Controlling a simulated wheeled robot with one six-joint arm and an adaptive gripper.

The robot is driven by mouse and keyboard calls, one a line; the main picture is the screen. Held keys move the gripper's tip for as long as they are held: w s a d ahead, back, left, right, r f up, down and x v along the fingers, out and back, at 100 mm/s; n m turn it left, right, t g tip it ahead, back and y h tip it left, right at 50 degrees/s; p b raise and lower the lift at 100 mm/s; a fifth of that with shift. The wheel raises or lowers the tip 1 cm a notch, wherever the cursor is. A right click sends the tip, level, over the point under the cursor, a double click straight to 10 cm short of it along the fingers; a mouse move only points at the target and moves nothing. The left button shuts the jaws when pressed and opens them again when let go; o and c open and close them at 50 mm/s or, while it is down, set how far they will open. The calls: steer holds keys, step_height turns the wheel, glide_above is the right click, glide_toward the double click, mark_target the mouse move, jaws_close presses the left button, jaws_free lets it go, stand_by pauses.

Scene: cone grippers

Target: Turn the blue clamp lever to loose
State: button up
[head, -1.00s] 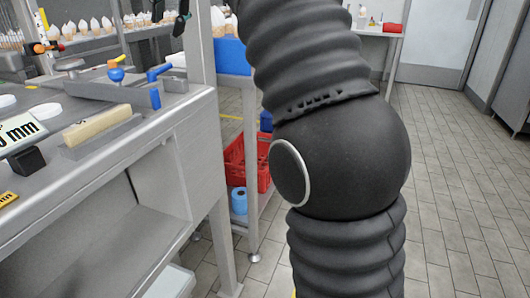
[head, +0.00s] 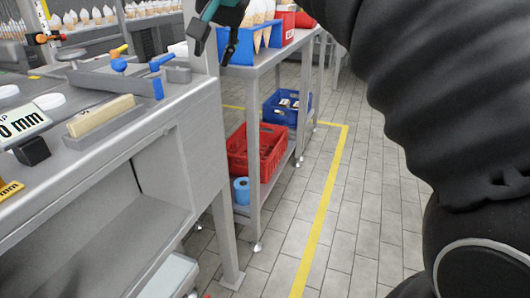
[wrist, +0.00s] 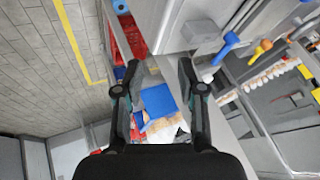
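In the wrist view a blue lever-shaped part (wrist: 227,46) shows right of my gripper, beside a grey block. My gripper (wrist: 158,66) is open, its two dark fingers apart with nothing held between them. In the head view part of my gripper (head: 214,20) shows at the top, right of the lever and apart from it.
A blue cone holder (head: 239,46) stands on a side table, beyond my fingers in the wrist view (wrist: 160,100). Red (head: 238,150) and blue (head: 276,107) crates are on the lower shelf.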

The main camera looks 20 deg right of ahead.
steer(key=s+d+f+n, duration=0.1)
steer(key=s+d+f, duration=0.2)
steer(key=s+f, duration=0.3)
steer(key=s+d+f+n+h, duration=0.1)
steer(key=s+d+f+n, duration=0.1)
steer(key=s+f, duration=0.5)
step_height(320, 180, down, 4)
steer(key=shift+d+f+g, duration=0.1)
steer(key=shift+d+g, duration=0.2)
steer(key=shift+d, duration=0.4)
